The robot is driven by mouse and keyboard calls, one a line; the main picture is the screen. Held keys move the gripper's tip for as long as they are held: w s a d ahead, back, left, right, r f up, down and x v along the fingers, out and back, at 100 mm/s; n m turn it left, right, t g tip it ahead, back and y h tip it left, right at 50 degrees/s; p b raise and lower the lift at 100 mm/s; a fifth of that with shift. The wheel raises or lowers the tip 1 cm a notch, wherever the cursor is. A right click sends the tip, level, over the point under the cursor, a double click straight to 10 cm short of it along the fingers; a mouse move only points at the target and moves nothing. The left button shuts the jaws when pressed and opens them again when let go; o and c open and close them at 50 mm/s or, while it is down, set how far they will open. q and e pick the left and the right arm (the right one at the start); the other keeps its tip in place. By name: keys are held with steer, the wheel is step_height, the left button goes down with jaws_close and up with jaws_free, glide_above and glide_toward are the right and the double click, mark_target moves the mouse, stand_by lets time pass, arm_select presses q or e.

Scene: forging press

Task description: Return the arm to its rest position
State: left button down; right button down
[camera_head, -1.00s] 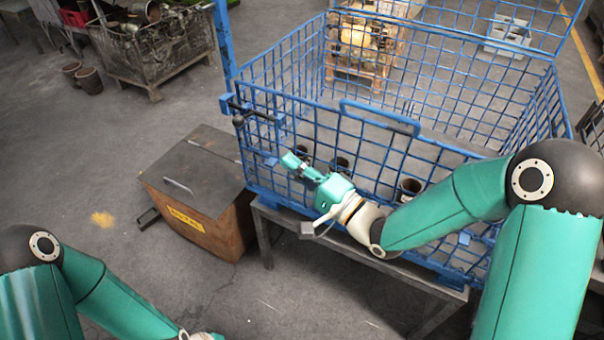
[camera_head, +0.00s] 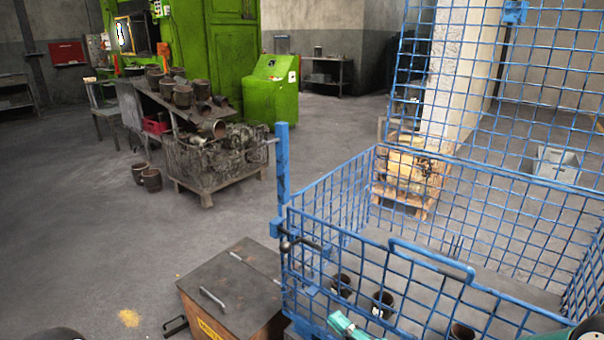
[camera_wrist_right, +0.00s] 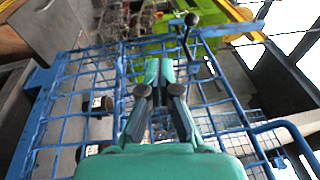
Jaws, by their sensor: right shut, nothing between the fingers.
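My right gripper (camera_head: 340,322) shows at the bottom edge of the head view, low in front of the blue mesh crate (camera_head: 432,262). Only its teal front end is visible there. In the right wrist view its two teal fingers (camera_wrist_right: 160,78) are shut together with nothing between them. The mesh wall shows behind the fingers, and I cannot tell whether they touch it. Most of my right arm is out of the head view. My left gripper is not in view.
Dark cups (camera_head: 382,304) stand in the crate. A brown box with a grey lid (camera_head: 232,290) stands left of it. A second wire crate (camera_head: 212,163) and a green machine (camera_head: 272,88) are farther back.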

steer(key=s+d+f+n+g+h, duration=0.1)
steer(key=s+f+g+h, duration=0.15)
steer(key=f, duration=0.65)
steer(key=s+d+f+g+h, duration=0.1)
steer(key=s+f+g+h, duration=0.2)
steer(key=f, duration=0.6)
steer(key=s+d+f+n+g+h, duration=0.1)
steer(key=s+f+g+h, duration=0.2)
steer(key=f, duration=0.7)
steer(key=s+f+n+g, duration=0.2)
steer(key=s+n+g, duration=0.1)
steer(key=s, duration=0.4)
steer(key=s+f+n+g, duration=0.3)
steer(key=s+n, duration=0.1)
steer(key=s, duration=0.2)
step_height(320, 180, up, 13)
steer(key=p, duration=1.2)
steer(key=shift+d, duration=0.3)
steer(key=shift+f+y, duration=0.1)
steer(key=shift+y, duration=0.15)
